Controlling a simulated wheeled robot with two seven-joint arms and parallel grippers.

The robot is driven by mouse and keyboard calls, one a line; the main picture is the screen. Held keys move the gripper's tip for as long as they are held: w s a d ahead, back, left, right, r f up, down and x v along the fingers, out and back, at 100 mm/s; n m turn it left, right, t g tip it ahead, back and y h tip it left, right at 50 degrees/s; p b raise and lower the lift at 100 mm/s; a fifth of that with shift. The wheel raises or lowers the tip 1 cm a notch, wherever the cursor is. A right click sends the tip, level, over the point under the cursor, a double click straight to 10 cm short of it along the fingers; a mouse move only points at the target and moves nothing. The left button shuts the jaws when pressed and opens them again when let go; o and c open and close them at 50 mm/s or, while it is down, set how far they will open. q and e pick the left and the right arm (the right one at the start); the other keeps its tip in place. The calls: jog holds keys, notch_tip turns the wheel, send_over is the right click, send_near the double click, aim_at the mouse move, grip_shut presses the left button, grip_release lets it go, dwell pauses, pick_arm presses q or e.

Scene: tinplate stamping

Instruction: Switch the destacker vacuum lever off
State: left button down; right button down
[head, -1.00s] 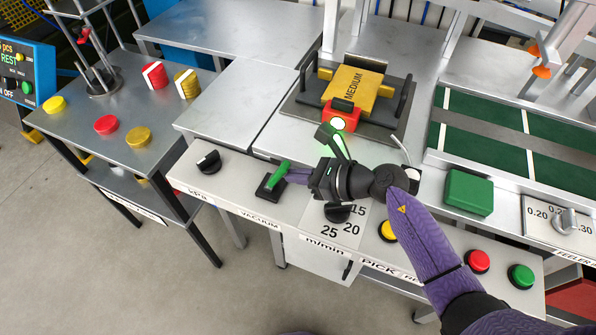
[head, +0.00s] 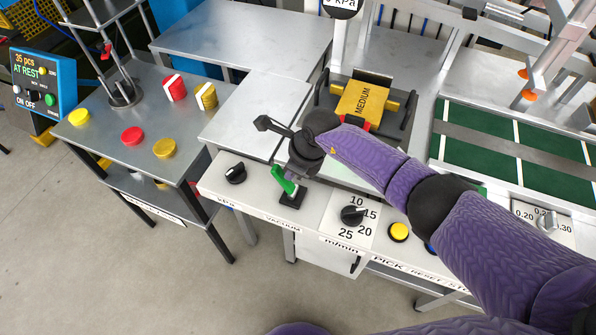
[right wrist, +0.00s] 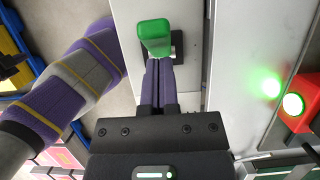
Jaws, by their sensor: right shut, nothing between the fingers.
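The vacuum lever has a green handle (head: 281,181) on a black base (head: 292,200), above the VACUUM label on the front panel. In the head view its handle leans up and to the left. My right gripper (head: 290,172) is just behind it and partly hides it; its fingertips are not clear there. In the right wrist view the two closed fingers (right wrist: 160,70) end right at the green handle (right wrist: 155,36), with nothing between them. I cannot tell whether they touch it. My left gripper is not in view.
A black knob (head: 235,173) is left of the lever and a speed dial (head: 352,214) is right of it. A yellow button (head: 399,232) sits farther right. The MEDIUM stack (head: 362,100) stands behind my right arm. A side table (head: 120,153) holds coloured discs.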

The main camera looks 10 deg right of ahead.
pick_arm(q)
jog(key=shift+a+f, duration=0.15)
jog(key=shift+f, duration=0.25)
pick_arm(e)
jog(key=shift+w+a+f, duration=0.1)
jog(key=shift+w+a, duration=0.1)
jog(key=shift+a, duration=0.15)
pick_arm(q)
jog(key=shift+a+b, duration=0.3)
jog(key=shift+b, duration=0.05)
pick_arm(e)
jog(key=shift+a, duration=0.1)
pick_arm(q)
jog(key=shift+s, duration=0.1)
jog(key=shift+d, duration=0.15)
